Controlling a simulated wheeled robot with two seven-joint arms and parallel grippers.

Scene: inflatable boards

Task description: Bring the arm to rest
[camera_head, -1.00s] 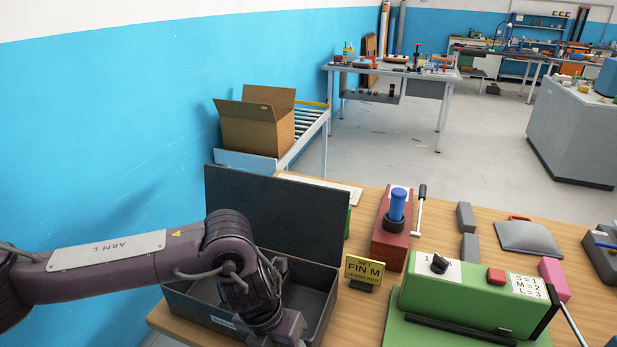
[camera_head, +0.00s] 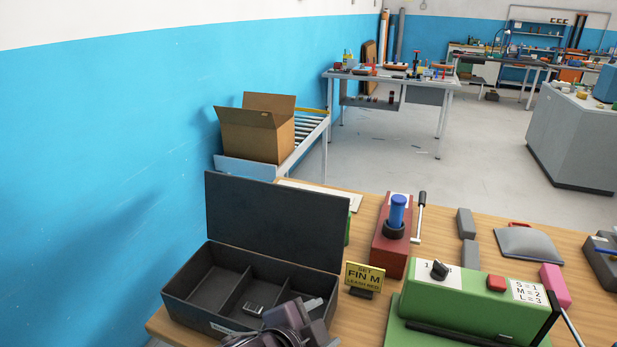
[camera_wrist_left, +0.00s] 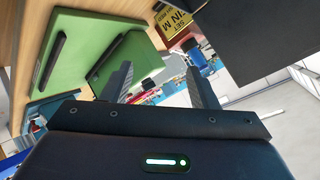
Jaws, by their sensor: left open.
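My left arm shows only in part at the bottom of the head view, in front of the dark open box (camera_head: 190,300). The green machine (camera_wrist_left: 110,60) and the yellow sign (camera_wrist_left: 180,22) show beyond the fingers. My right gripper is in neither view.
The dark box has compartments, a raised lid and a small metallic item (camera_head: 253,308) inside. Right of it stand the yellow FIN M sign (camera_head: 364,275), the green machine (camera_head: 470,300) and a red device with a blue cylinder (camera_head: 397,210). A cardboard box (camera_head: 256,135) sits behind.

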